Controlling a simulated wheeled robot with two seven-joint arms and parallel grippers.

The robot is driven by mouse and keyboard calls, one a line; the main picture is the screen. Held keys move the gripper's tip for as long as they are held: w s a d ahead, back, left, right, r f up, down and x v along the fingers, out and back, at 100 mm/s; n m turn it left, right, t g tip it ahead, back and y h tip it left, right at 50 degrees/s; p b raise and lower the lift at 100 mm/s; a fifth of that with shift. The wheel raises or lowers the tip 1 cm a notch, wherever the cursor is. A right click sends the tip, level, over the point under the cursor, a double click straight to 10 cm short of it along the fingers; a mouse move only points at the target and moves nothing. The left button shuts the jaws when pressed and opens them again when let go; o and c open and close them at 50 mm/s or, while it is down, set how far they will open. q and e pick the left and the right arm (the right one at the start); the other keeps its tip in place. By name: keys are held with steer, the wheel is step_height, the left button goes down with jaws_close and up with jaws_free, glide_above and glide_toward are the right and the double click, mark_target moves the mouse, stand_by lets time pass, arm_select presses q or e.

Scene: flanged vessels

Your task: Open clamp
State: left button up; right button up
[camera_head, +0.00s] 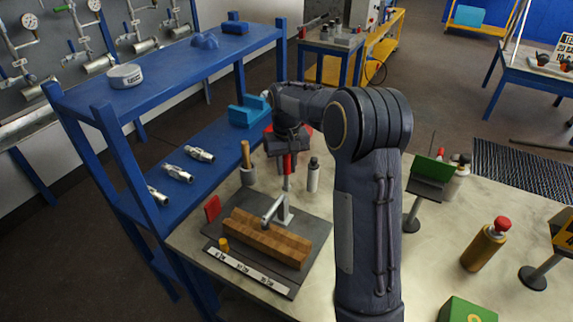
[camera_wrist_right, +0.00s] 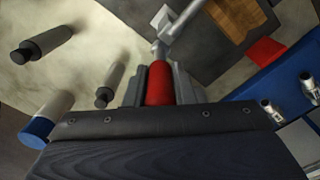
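The clamp (camera_head: 283,210) is a grey metal toggle clamp with an upright red handle (camera_head: 287,165). Its arm reaches over a wooden block (camera_head: 266,238) on a dark base plate (camera_head: 318,228). My right gripper (camera_head: 288,153) is at the top of the handle, pointing down. In the right wrist view the red handle (camera_wrist_right: 159,84) lies between the two grey fingers, which sit close against both its sides. The metal linkage (camera_wrist_right: 178,28) shows beyond it. The gripper hides the upper handle in the head view. My left gripper is not in view.
A wooden-handled tool in a cup (camera_head: 247,170) and a grey bottle (camera_head: 313,175) stand close to the clamp. A red block (camera_head: 212,208) is at the plate's left corner. A blue shelf (camera_head: 180,75) is to the left. A red-capped bottle (camera_head: 485,245) stands at the right.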

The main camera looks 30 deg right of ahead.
jaws_close()
steer(key=shift+d+r+p, duration=0.2)
steer(key=shift+p, duration=0.4)
steer(key=shift+w+d+f+g+y+p, duration=0.35)
steer(key=shift+d+g+y+p, duration=0.3)
steer(key=shift+y+p, duration=0.65)
steer(key=shift+w+d+f+g+y+p, duration=0.35)
steer(key=shift+d+y+p, duration=0.4)
steer(key=shift+p, duration=0.95)
steer(key=shift+w+d+f+g+y+p, duration=0.25)
steer(key=shift+w+d+g+y+p, duration=0.3)
steer(key=shift+y+p, duration=0.75)
steer(key=shift+s+d, duration=0.1)
steer(key=shift+d, duration=0.05)
steer(key=shift+h, duration=0.25)
